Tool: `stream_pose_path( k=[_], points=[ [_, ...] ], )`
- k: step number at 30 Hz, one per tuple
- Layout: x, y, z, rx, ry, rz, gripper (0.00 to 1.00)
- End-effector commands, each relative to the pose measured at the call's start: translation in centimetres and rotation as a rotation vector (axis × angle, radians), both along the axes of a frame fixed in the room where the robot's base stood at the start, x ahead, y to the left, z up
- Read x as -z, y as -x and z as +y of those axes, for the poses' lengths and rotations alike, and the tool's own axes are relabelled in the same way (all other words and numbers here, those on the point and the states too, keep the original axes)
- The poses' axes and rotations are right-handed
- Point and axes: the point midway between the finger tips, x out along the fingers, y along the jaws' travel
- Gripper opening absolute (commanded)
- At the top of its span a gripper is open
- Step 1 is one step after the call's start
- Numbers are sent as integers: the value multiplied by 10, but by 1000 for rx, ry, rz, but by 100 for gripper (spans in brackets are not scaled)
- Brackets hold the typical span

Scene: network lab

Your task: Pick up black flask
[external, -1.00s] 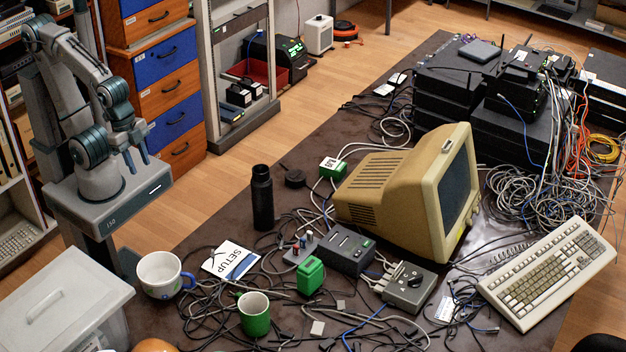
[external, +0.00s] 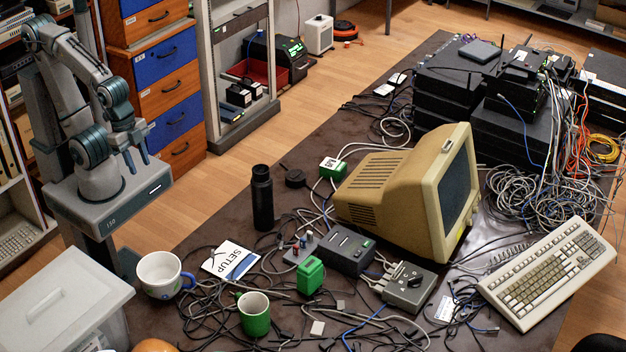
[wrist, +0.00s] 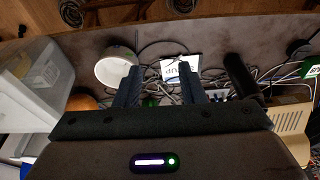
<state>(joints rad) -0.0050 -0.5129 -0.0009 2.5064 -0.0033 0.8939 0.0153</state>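The black flask (external: 262,198) stands upright on the dark table, left of the beige monitor and behind the setup card. It also shows in the wrist view (wrist: 240,75), to the right of my fingers. My gripper (external: 139,163) is over my base at the left, well apart from the flask. In the wrist view the two fingers of my gripper (wrist: 160,85) are spread with nothing held between them; the setup card and cables show beyond the gap.
A round black lid (external: 295,178) and a green box (external: 333,168) are close behind the flask. Cables and the beige monitor (external: 400,185) fill the right.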

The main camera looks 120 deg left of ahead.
Motion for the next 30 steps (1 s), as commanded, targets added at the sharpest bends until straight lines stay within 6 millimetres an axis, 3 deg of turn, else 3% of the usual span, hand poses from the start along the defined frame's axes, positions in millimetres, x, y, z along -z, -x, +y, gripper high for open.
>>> stream_pose_path(
  k=[12, 17, 18, 26, 30],
  points=[
    [0, 0, 0, 0, 0, 0, 36],
    [0, 0, 0, 0, 0, 0, 78],
    [0, 0, 0, 0, 0, 0, 82],
    [1, -1, 1, -1, -2, -1, 82],
    [10, -17, 14, -8, -37, -21, 82]
  ],
)
